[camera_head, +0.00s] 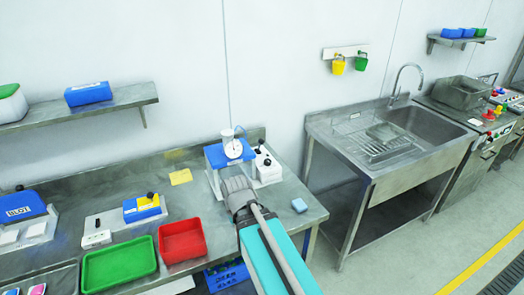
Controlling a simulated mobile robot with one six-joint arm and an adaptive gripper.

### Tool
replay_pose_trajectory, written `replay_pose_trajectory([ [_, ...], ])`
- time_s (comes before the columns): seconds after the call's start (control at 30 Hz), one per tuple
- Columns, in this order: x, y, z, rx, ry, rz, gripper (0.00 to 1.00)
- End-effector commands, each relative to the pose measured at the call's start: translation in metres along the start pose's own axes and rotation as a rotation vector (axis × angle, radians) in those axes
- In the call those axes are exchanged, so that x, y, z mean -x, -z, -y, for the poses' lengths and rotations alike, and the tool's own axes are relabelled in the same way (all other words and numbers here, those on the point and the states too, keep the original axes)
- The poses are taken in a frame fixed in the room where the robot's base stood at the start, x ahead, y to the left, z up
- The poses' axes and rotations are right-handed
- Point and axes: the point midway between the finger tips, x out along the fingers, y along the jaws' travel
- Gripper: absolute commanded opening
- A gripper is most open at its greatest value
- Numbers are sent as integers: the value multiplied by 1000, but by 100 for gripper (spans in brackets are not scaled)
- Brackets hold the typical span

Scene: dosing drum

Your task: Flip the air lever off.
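A white unit with a black-knobbed lever (263,158) stands beside the blue-topped stand that carries a white round drum (234,149), on the steel bench. The picture does not show for certain whether this is the air lever or which way it is set. My gripper (233,184) is in front of the drum stand, low and just left of the lever unit. My arm comes up from the lower right behind it. The fingers are too small and partly hidden to tell whether they are open or touching anything.
A red tray (182,240) and a green tray (119,264) lie at the front. A sink (395,140) stands beyond the bench.

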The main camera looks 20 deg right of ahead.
Motion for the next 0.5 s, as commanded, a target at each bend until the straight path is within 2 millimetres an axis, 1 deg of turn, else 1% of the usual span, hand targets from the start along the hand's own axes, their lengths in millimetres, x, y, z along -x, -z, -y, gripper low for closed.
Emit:
replay_pose_trajectory([
  [0.03, -11, 9, -9, 4, -10, -29, 0],
  [0.17, -30, 39, -25, 43, -45, -134, 0],
  [0.3, -52, 80, -49, 105, -110, -283, 0],
  [0.5, -73, 140, -89, 217, -245, -508, 0],
])
